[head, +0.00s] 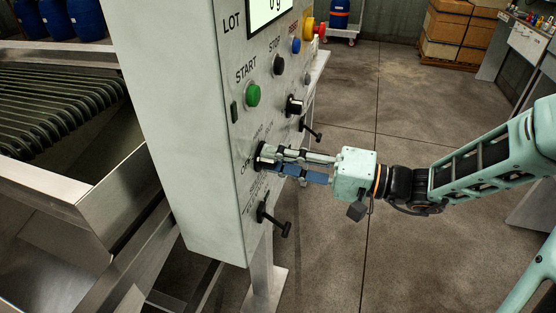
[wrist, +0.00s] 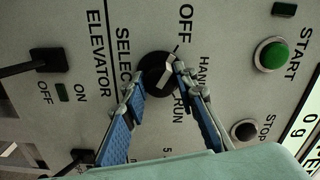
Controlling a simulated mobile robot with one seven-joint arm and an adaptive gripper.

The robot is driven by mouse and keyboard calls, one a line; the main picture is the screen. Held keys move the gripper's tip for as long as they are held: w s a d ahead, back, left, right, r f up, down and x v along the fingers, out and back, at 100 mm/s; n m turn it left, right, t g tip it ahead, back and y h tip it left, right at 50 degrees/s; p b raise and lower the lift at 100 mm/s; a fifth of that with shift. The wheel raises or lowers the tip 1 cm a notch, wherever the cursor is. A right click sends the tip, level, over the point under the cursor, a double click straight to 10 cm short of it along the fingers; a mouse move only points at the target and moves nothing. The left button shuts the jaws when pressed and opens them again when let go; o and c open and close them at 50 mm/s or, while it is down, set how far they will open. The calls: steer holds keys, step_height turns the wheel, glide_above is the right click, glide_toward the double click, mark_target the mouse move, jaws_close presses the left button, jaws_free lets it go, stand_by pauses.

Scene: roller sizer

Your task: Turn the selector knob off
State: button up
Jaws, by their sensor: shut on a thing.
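The selector knob (head: 262,160) is a round black dial with a pale grip bar, on the front of the grey control panel (head: 185,120). In the wrist view the knob (wrist: 157,72) sits beside the printed words OFF, HAND, RUN and SELECT. My gripper (head: 275,158) reaches it from the right in the head view. In the wrist view its blue-padded fingers (wrist: 160,80) close in on either side of the grip bar and hold it. The fingertips partly hide the bar, so I cannot tell its exact setting.
A green START button (head: 253,95) and a black STOP button (head: 278,64) are above the knob. A black lever (head: 270,214) juts out below it, and another black lever (head: 311,129) sits to the right. Open concrete floor (head: 350,240) lies right of the panel.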

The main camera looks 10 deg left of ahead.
steer(key=o, duration=1.2)
steer(key=shift+c, duration=0.2)
steer(key=shift+d, duration=0.15)
steer(key=s+d, duration=0.1)
steer(key=d, duration=1)
steer(key=shift+d, duration=0.4)
